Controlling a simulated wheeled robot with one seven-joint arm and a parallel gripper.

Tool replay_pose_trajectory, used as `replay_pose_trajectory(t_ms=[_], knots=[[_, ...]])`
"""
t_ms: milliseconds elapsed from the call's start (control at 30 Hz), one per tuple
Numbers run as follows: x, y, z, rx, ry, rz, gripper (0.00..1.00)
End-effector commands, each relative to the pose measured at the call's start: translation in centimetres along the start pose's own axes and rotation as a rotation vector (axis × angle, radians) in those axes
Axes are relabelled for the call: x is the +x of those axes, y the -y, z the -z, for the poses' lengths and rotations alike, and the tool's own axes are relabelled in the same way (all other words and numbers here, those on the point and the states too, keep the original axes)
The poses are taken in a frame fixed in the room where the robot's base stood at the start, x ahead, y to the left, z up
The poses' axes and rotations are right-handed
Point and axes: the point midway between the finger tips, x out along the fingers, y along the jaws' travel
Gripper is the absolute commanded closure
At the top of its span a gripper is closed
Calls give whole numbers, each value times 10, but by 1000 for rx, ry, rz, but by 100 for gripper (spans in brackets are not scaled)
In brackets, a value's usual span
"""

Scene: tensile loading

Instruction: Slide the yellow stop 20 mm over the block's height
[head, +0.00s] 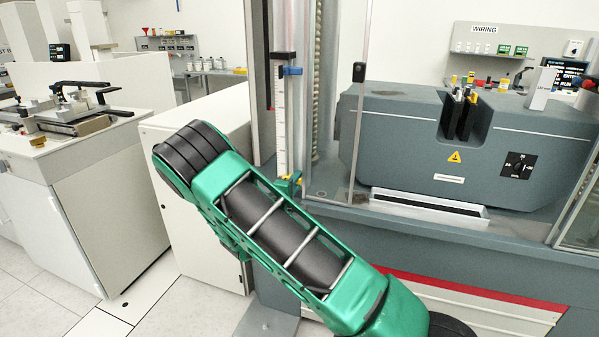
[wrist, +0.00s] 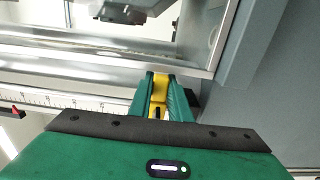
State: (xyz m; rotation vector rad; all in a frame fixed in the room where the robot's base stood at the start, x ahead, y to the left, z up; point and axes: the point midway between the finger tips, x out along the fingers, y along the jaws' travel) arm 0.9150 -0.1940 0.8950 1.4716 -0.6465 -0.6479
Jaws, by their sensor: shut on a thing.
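The yellow stop (wrist: 159,88) shows in the wrist view between the two green fingers of my gripper (wrist: 161,98), which is shut on it. In the head view a bit of the yellow stop (head: 299,181) shows low on the upright white scale (head: 281,125), with my gripper (head: 288,185) at it. The scale (wrist: 60,99) also shows in the wrist view, running left from the stop. A blue slider (head: 291,71) sits near the scale's top, below a black end piece (head: 283,55). I cannot tell which thing is the block, and scale readings are too small.
A clear guard panel (head: 345,100) stands just right of the scale. A large grey machine body (head: 400,150) fills the right, with a pale tray (head: 428,207) before it. A white cabinet (head: 205,130) stands behind my arm. A bench (head: 90,150) with a fixture is at left.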

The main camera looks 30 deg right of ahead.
Motion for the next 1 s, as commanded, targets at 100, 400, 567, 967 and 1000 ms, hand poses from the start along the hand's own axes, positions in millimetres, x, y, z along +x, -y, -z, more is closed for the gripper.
replay_pose_trajectory(t_ms=[100,400,567,967,1000], knots=[[-1,7,0,-1,0,2,100],[-2,7,0,-1,-1,2,100],[-2,7,0,0,-1,1,64],[-17,7,1,-2,-2,3,64],[-23,7,2,-1,-4,2,64]])
